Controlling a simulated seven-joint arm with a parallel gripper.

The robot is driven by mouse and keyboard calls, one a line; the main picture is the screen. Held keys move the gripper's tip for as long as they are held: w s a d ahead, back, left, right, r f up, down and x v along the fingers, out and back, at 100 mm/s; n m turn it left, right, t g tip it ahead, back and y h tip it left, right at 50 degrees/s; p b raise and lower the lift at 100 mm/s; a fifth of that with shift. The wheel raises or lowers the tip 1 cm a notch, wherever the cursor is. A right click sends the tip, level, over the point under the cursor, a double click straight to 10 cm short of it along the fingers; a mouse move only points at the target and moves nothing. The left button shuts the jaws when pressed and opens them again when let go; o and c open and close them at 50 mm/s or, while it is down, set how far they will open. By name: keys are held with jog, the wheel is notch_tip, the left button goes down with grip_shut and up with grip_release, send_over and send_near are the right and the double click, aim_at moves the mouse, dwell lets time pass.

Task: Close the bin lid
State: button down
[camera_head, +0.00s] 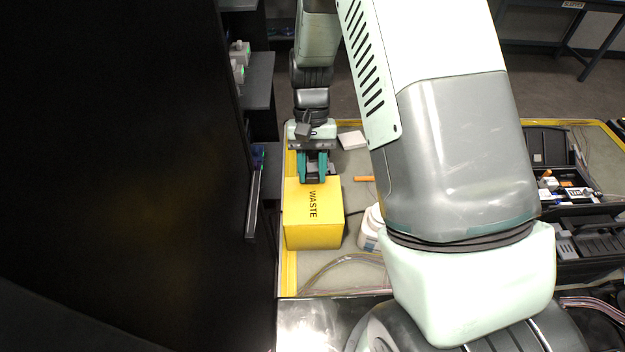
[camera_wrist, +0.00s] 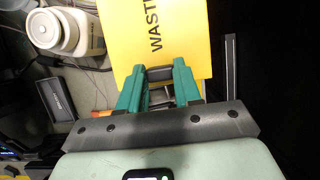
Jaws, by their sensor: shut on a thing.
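The yellow waste bin (camera_head: 313,236) stands near the left edge of the bench, with its lid (camera_head: 300,208) marked "WASTE" on top. In the head view the lid looks flat over the box; any small gap is too small to tell. The lid also fills the top of the wrist view (camera_wrist: 185,40). My gripper (camera_head: 314,179) reaches to the lid's far edge with its teal fingers. In the wrist view my gripper (camera_wrist: 160,73) has its fingers shut on a part at the lid's edge, where a dark piece shows between the tips. The exact contact is partly hidden.
A white bottle (camera_head: 370,230) stands just right of the bin and shows in the wrist view (camera_wrist: 60,32). An orange piece (camera_head: 364,179) and a white box (camera_head: 352,140) lie on the bench. Dark shelving (camera_head: 258,80) and a black panel close off the left.

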jog(key=c, duration=0.8)
grip_release()
jog(key=shift+o, duration=0.2)
jog(key=v, duration=1.1)
